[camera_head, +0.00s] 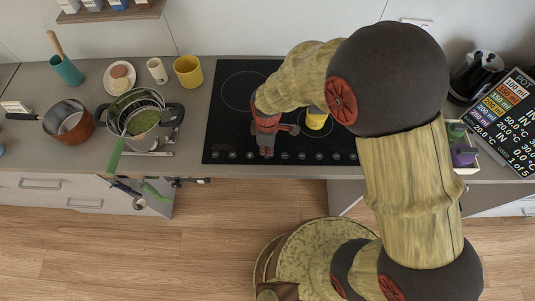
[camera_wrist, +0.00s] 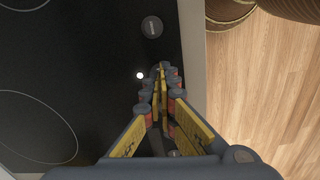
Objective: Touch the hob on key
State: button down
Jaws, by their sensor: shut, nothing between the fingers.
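The black hob (camera_head: 228,125) is set into the counter, with a row of round keys along its front edge. My gripper (camera_head: 266,152) is shut and empty, pointing down over this front strip among the keys. In the wrist view, the closed fingertips (camera_wrist: 162,70) are over the hob near its front edge. A dark round key (camera_wrist: 152,27) with a small label lies a little beyond them, and a small white lit dot (camera_wrist: 140,75) shows just beside them. I cannot read the label or tell which key is the on key. Whether the fingertips touch the glass is unclear.
A pot with a green-handled strainer (camera_head: 142,122) and a copper pan (camera_head: 70,123) stand to the left. A tray with purple things (camera_head: 462,155) is at the right.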

jog(key=shift+f+b, duration=0.55)
jog(key=shift+f, duration=0.35)
dwell(0.7)
jog(key=shift+r+p, duration=1.85)
jog(key=shift+r, duration=0.75)
